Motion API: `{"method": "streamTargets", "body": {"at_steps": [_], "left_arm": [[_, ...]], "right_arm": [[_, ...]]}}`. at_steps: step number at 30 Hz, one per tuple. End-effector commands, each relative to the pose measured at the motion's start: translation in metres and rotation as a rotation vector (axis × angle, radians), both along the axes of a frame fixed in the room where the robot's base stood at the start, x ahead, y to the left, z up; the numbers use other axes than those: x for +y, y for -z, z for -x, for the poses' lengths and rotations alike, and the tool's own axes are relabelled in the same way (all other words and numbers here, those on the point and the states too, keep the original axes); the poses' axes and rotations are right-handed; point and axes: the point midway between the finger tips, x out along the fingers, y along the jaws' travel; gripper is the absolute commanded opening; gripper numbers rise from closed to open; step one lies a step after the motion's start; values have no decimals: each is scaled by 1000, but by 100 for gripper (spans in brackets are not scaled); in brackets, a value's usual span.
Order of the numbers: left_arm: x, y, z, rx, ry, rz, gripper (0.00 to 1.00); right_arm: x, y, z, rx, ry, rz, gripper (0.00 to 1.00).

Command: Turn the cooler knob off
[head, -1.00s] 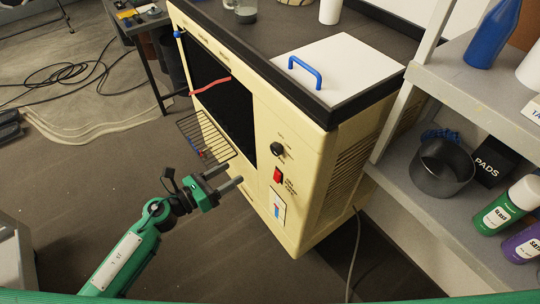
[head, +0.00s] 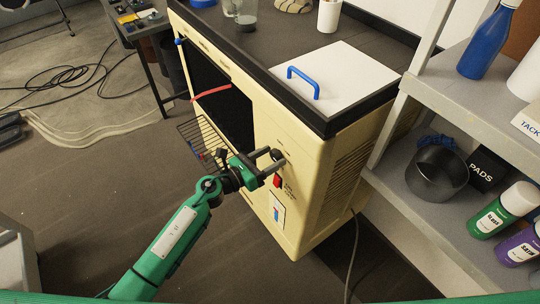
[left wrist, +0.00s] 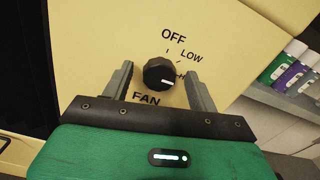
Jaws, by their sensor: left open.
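The cooler (head: 312,185) is a cream cabinet with a dark top. Its black round knob (left wrist: 159,73) shows in the left wrist view, with OFF, LOW and FAN printed around it. The knob's white mark points right, toward the partly hidden H label, not at OFF. My left gripper (head: 272,161) is in front of the knob in the head view and mostly hides it. In the left wrist view its two fingers (left wrist: 157,80) stand open on either side of the knob, with gaps on both sides. My right gripper is not in view.
A red switch (head: 278,182) sits just below the knob. A wire rack (head: 205,140) sticks out of the cooler's opening at left. A grey shelf (head: 400,150) with cans and bottles stands close on the right.

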Motion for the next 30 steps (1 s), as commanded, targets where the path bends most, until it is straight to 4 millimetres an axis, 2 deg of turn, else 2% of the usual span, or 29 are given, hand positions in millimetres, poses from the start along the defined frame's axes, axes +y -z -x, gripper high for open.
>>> {"method": "streamTargets", "body": {"at_steps": [10,17,30], "left_arm": [[-3,0,-2,1,0,-1,59],[-3,0,-2,1,0,1,14],[-3,-2,-3,72,0,52,15]], "right_arm": [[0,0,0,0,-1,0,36],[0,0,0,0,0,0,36],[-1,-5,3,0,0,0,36]]}}
